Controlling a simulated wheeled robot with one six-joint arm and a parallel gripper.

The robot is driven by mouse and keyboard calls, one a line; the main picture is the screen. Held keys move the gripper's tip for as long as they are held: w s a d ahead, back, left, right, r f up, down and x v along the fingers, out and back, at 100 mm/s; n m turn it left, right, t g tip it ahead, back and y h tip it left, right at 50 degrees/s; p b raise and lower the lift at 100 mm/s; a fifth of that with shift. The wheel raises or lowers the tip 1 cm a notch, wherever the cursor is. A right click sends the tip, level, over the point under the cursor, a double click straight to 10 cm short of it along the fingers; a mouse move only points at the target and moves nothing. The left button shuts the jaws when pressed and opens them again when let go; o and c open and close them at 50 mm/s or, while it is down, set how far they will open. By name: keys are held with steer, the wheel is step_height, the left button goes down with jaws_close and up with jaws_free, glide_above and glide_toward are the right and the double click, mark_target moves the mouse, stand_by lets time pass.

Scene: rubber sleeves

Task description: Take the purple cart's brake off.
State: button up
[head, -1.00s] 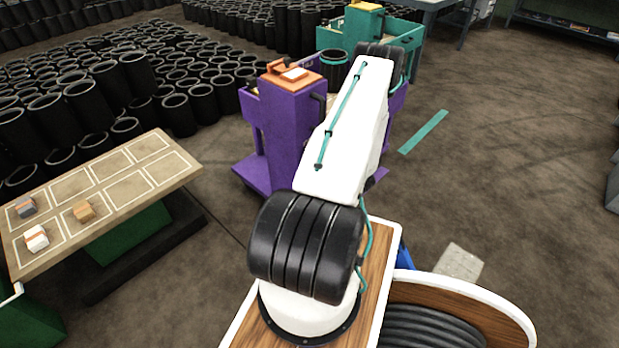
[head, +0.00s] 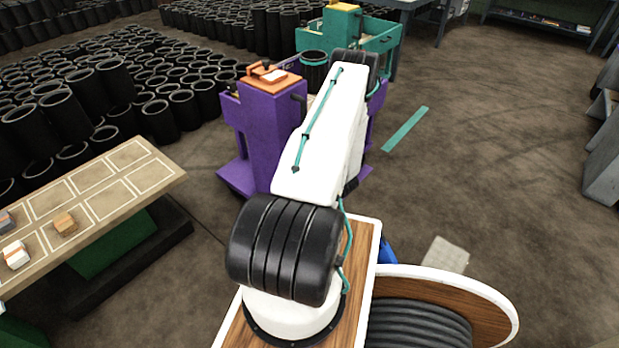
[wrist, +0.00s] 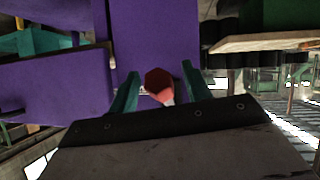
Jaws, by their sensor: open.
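The purple cart (head: 262,135) stands ahead, just left of my arm in the head view, with an orange top (head: 270,80). My white arm hides part of its right side. In the wrist view, the cart's purple panel (wrist: 155,32) fills the upper middle. A red, faceted knob (wrist: 157,80) with a pinkish end shows in front of the panel. My gripper (wrist: 160,70) has its two teal fingers apart, one on each side of the knob, with gaps visible. I cannot tell whether this knob is the brake. My gripper is hidden behind my arm in the head view.
A table (head: 118,188) with marked squares and small blocks stands at the left. Many black sleeves (head: 120,100) fill the floor behind it. A teal cart (head: 375,35) is beyond the purple one. Open floor lies to the right, with a teal strip (head: 405,130).

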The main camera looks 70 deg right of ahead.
steer(key=v, duration=0.7)
steer(key=shift+s+a+r, duration=0.15)
steer(key=shift+s+a, duration=0.05)
steer(key=shift+s, duration=0.1)
